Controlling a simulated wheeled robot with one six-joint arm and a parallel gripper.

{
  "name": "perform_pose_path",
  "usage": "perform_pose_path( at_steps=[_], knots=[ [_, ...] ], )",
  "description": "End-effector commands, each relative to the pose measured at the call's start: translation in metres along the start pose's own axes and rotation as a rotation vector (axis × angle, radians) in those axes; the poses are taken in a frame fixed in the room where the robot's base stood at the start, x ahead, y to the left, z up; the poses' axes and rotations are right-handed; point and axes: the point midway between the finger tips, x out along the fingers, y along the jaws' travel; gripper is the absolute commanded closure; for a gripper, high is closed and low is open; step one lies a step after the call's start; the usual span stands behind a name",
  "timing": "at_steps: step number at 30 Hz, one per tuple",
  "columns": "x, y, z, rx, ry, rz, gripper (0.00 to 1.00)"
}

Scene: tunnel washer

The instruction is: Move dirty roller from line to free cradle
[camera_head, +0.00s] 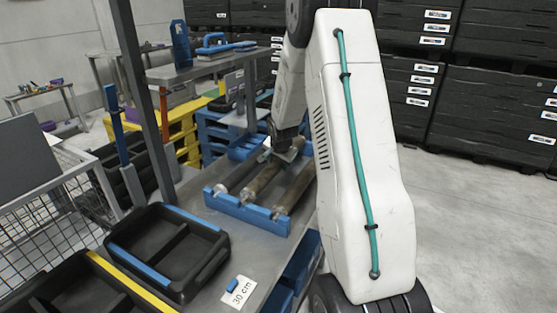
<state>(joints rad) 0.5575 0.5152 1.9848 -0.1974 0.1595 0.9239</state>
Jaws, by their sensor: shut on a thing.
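A blue cradle rack (244,210) stands on the grey metal table and bears rollers lying side by side. The left one is a greyish roller (237,176). The middle one is a brown, dirty-looking roller (262,180). The right one is a grey-brown roller (296,190), partly hidden by my arm. My gripper (286,156) points down at the far part of the middle roller and is shut on it. The fingertips are small and dark here. Whether the middle roller rests in its notch or is slightly lifted cannot be told.
A black tray with a blue edge (206,270) and one with a yellow edge (112,270) sit at the table's front left. A wire cage (45,215) stands left. Black crates (487,105) line the back right; the right floor is clear.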

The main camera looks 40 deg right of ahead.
Motion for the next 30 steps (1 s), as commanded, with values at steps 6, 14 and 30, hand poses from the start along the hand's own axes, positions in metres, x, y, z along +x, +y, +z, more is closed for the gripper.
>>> perform_pose_path(
  at_steps=[6,14,30],
  knots=[
    [0.002,0.0,0.002,0.0,0.002,-0.003,1.0],
    [0.002,0.001,0.003,0.0,0.002,-0.002,1.0],
    [0.017,0.006,0.009,0.0,0.002,-0.002,1.0]
  ],
)
